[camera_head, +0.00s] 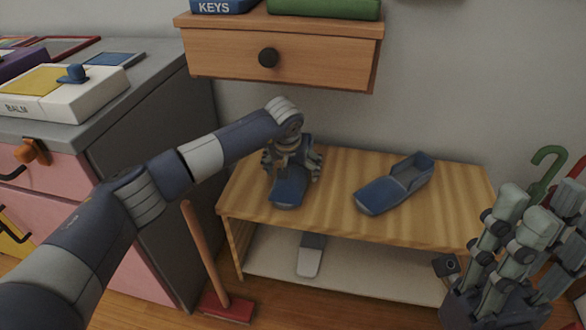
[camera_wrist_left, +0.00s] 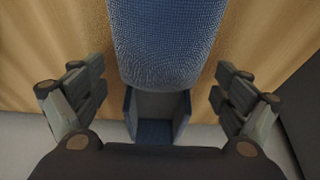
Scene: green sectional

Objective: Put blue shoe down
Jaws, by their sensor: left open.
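A blue shoe (camera_head: 289,190) sits on the wooden bench (camera_head: 459,192), toward its left end. My left gripper (camera_head: 291,170) is right above this shoe, with its fingers on either side. The left wrist view shows the same blue shoe (camera_wrist_left: 165,40) between the open fingers of the left gripper (camera_wrist_left: 159,92), with gaps on both sides. A second blue shoe (camera_head: 396,184) lies on the bench to the right, apart from the gripper. My right gripper (camera_head: 525,240) is at the lower right, its several fingers apart and nothing seen between them.
A wooden drawer (camera_head: 320,55) hangs on the wall above the bench. A grey cabinet (camera_head: 150,90) stands at left, with a red-based, wooden-handled tool (camera_head: 228,307) beside it. The lower shelf (camera_head: 370,270) holds a grey item (camera_head: 310,257). Green-handled umbrella (camera_head: 546,165) stands at right.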

